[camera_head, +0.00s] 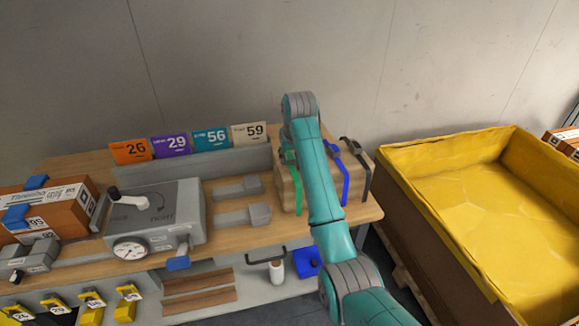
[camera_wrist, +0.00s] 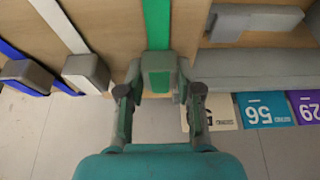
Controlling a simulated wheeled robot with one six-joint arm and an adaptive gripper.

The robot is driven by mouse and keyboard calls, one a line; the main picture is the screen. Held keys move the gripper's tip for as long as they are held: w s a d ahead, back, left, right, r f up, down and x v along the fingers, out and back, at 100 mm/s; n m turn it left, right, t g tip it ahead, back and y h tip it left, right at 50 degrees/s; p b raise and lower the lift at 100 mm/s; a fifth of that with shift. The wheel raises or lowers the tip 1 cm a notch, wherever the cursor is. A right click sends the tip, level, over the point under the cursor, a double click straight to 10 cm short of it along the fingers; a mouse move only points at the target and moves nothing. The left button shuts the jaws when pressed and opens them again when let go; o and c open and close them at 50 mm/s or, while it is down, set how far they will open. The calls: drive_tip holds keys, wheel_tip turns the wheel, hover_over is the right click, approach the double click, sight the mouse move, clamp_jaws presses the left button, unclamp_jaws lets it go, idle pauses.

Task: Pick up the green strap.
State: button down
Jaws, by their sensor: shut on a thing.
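The green strap (camera_wrist: 157,24) runs down a wooden block's face in the wrist view and ends in a grey buckle (camera_wrist: 158,76). In the head view the green strap (camera_head: 297,192) hangs over the block, left of my arm. My gripper (camera_wrist: 158,86) has one finger on each side of the buckle and is shut on it. The strap still lies along the block. In the head view my arm hides most of my gripper.
A blue strap (camera_head: 343,180) and a black strap (camera_head: 361,165) hang on the wooden block (camera_head: 283,188). A white strap (camera_wrist: 60,25) lies beside the green one. Number cards (camera_head: 211,140) stand behind. A yellow-lined bin (camera_head: 480,190) is at right.

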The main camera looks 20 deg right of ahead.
drive_tip(key=shift+r, duration=0.1)
wheel_tip(320, 180, up, 10)
idle(0.5)
idle(0.6)
